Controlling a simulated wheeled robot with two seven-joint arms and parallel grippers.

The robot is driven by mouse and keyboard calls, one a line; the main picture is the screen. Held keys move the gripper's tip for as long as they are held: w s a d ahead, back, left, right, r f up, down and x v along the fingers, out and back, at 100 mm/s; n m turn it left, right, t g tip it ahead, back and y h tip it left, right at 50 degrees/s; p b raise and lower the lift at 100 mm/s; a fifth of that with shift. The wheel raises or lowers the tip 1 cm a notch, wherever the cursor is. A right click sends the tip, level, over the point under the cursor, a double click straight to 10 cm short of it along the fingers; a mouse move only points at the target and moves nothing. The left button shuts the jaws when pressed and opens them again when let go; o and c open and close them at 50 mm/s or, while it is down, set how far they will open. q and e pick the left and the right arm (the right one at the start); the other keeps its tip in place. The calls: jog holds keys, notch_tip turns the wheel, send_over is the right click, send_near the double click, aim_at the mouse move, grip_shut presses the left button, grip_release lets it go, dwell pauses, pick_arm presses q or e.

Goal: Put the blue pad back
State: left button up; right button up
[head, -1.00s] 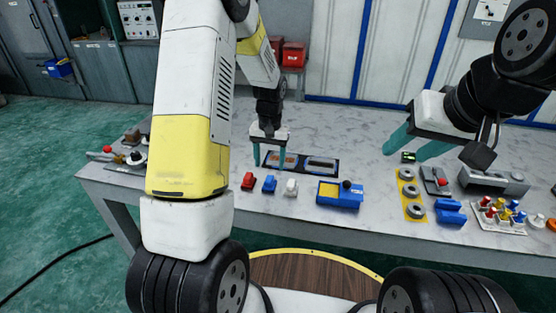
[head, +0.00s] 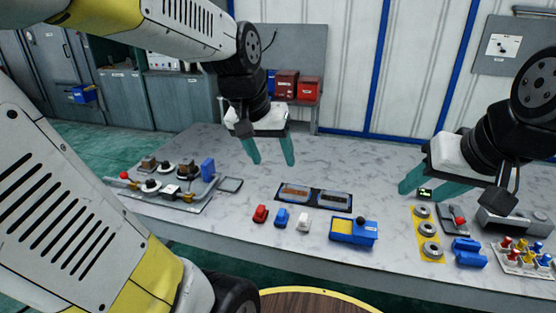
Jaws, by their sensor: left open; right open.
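Several blue parts are in the head view, and I cannot tell which is the blue pad. An upright blue piece (head: 208,169) stands at the left fixture (head: 178,196). Two blue blocks (head: 467,252) lie at the right. My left gripper (head: 271,152) is open and empty, above the table behind the dark two-part tray (head: 314,206). My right gripper (head: 437,189) is open, near a small green-lit display (head: 425,193).
A blue box with a yellow recess and black knob (head: 354,231) stands front centre. A yellow plate with grey rings (head: 428,236) and a stand of coloured pegs (head: 516,257) are right. The marble-look table (head: 345,165) is clear toward the back.

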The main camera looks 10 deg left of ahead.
pick_arm(q)
jog(key=s+r+t, duration=0.1)
jog(key=s, duration=0.6)
jog(key=shift+s+d+r+t, duration=0.25)
jog(key=shift+d+r+t, duration=0.15)
dwell(0.7)
